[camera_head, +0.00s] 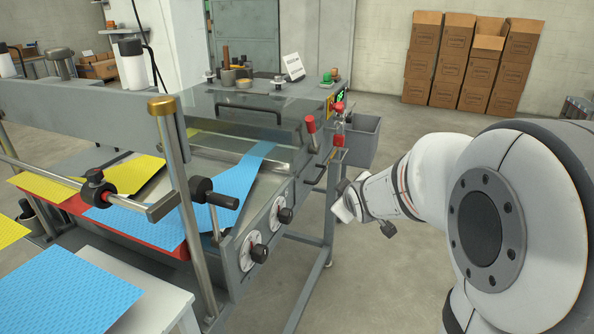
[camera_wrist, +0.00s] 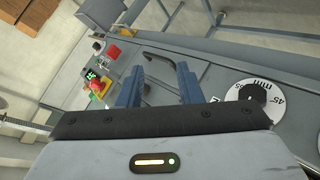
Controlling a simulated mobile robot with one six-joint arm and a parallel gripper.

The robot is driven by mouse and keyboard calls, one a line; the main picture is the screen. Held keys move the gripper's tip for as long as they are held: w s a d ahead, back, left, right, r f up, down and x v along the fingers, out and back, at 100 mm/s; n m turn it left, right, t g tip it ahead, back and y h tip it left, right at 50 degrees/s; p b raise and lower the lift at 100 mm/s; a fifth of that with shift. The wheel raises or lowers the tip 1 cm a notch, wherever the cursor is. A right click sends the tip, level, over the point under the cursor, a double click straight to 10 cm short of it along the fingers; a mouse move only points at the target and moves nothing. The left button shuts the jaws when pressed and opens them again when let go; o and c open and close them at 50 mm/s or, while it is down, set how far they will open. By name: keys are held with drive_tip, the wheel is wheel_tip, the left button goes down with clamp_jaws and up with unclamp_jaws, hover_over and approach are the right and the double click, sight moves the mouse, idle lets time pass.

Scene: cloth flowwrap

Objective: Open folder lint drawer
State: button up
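The folding machine (camera_head: 235,262) stands left of my arm, with its grey side panel facing my gripper (camera_head: 346,206). A black bent bar handle (camera_head: 318,171) sits on that side, between the dials and the red knobs. It also shows in the wrist view (camera_wrist: 162,58), just beyond the fingertips.
Two white dials (camera_head: 254,250) with black knobs sit on the machine's side. Red-topped levers (camera_head: 311,124) and a grey bin (camera_head: 361,140) are farther back. Blue cloth (camera_head: 155,215) and yellow cloth (camera_head: 130,175) lie on the machine. The floor right of it is open.

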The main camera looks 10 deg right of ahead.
drive_tip(key=w+f+n+t+y+b, duration=0.6)
drive_tip(key=w+f+n+t+b, duration=0.25)
drive_tip(key=w+n, duration=0.4)
drive_tip(key=w+a+m+p, duration=0.1)
drive_tip(key=w, duration=0.7)
drive_tip(key=shift+w+a+r+g, duration=0.15)
drive_tip(key=shift+w+r+g, duration=0.1)
drive_tip(key=shift+r+g, duration=0.15)
clamp_jaws()
